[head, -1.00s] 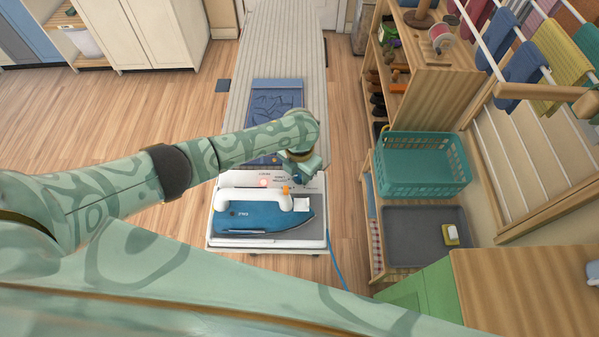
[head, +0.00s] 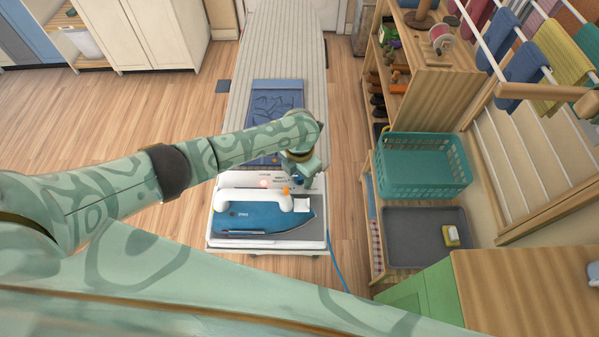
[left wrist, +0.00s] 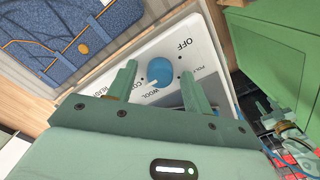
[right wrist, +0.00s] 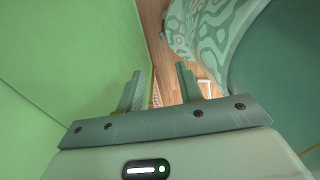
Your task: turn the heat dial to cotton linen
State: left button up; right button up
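The heat dial (left wrist: 159,72) is a blue round knob on a white panel (left wrist: 205,35) in the left wrist view. A white mark shows on its lower left side, toward the partly hidden COTTON and WOOL labels; OFF is at its upper right. My left gripper (left wrist: 159,69) is open, with one finger on each side of the dial and a visible gap to each. In the head view the left gripper (head: 302,172) is over the panel behind the blue iron (head: 265,217) and hides the dial. My right gripper (right wrist: 160,71) is open and empty.
The ironing board (head: 275,45) holds folded denim (head: 275,100) behind the panel. A teal basket (head: 420,178) and a grey tray (head: 415,240) are on the shelf unit at right. A green surface (right wrist: 70,70) is close beside my right gripper.

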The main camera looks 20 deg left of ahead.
aim_at(299, 176)
pick_arm(q)
notch_tip(299, 176, up, 16)
jog(key=p, duration=0.5)
jog(key=shift+r+p, duration=0.15)
jog(key=shift+p, duration=0.2)
